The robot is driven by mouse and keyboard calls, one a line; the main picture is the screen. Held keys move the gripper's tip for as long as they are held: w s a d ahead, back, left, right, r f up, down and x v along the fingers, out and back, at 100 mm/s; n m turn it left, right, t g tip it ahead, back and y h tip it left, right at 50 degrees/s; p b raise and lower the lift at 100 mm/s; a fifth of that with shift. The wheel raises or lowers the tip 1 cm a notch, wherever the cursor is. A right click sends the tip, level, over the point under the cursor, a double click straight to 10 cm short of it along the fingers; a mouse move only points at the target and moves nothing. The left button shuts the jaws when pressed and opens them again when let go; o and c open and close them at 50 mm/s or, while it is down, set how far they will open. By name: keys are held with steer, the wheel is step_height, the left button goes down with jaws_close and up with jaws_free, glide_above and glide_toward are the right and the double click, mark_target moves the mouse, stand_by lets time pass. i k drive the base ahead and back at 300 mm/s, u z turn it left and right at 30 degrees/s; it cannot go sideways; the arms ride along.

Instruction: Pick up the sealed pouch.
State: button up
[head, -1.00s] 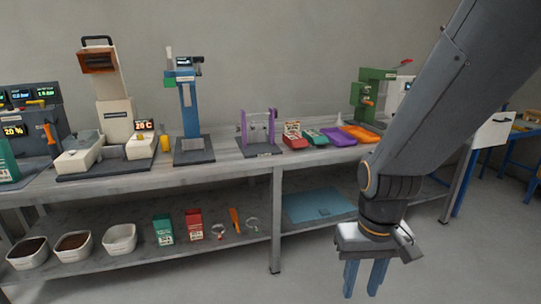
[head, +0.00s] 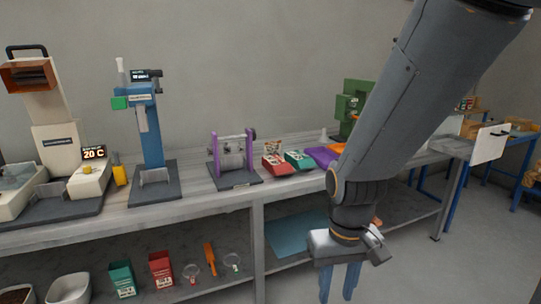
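Several pouch-like packs show in the head view. A red pack (head: 275,165), a green pack (head: 299,160) and a purple flat pouch (head: 322,155) lie in a row on the bench top. A green bag (head: 122,279) and a red bag (head: 161,270) stand upright on the lower shelf. I cannot tell which one is the sealed pouch. My gripper (head: 339,284) hangs fingers down in front of the bench, below the top's level, with its two blue fingers apart and nothing between them. My arm hides part of the bench's right end.
The bench (head: 200,201) has a purple-framed roller device (head: 232,157), a blue column press (head: 152,140) and a green machine (head: 349,104) on top. The lower shelf holds white tubs (head: 69,288), an orange tool (head: 209,259) and a blue mat (head: 294,236). Open floor lies at right.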

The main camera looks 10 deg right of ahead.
mark_target(276, 167)
steer(key=u, duration=0.05)
steer(key=k, duration=0.45)
steer(key=z, duration=0.85)
steer(key=i, duration=1.65)
steer(key=u, duration=0.3)
